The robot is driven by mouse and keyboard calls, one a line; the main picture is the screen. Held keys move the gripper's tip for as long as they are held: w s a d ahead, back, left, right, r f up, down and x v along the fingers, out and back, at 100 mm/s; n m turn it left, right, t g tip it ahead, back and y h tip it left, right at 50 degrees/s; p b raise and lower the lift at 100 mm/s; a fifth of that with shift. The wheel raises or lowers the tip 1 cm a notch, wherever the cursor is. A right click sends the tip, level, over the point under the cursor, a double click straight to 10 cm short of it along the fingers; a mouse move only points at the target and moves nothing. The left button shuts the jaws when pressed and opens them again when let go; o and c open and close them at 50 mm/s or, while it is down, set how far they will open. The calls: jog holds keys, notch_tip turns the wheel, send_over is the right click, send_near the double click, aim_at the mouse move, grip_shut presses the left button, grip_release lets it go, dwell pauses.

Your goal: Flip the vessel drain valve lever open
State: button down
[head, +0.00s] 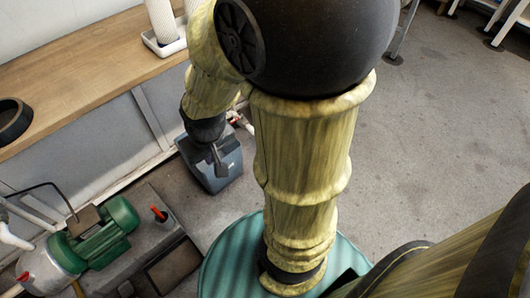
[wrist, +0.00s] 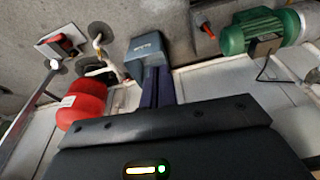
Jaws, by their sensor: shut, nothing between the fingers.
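My gripper (head: 220,168) is shut and empty; in the head view it points down in front of a dark blue-grey bin. Its dark fingers (wrist: 156,85) lie together in the wrist view, pointing at the same bin. A red vessel (wrist: 85,103) with a white label is left of the fingers, beside white pipework (wrist: 99,45). A red fitting (wrist: 66,43) sits on a pale plate at the upper left. A small red handle (wrist: 208,30) stands right of the bin; it looks like the orange-red handle (head: 158,213) in the head view. I cannot tell which part is the drain valve lever.
The blue-grey bin (head: 213,172) stands on the floor by the bench wall. A green pump motor (head: 104,231) is at the lower left. A wooden bench top (head: 90,75) runs along the upper left. Floor at the right (head: 440,130) is open.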

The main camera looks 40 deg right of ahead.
jog(key=w+d+f+n+t+h+b, duration=0.1)
jog(key=w+d+f+h+b, duration=0.3)
jog(key=f, duration=1.2)
jog(key=w+d+f+n+t+h+b, duration=0.1)
jog(key=w+d+f+h+b, duration=0.4)
jog(key=f, duration=1.2)
jog(key=w+d+f+n+t+h+b, duration=0.1)
jog(key=w+d+f+h+b, duration=0.4)
jog(key=f, duration=1.2)
jog(key=w+d+n+h, duration=0.1)
jog(key=w+d+h, duration=0.1)
jog(key=w+d, duration=0.2)
jog(key=shift+d+t+h, duration=0.4)
jog(key=shift+d, duration=0.3)
jog(key=shift+d, duration=0.1)
jog(key=s+d+b+x, duration=0.1)
jog(key=s+b+x, duration=0.1)
jog(key=b+x, duration=0.6)
jog(key=shift+s+x, duration=0.3)
jog(key=shift+x, duration=1.9)
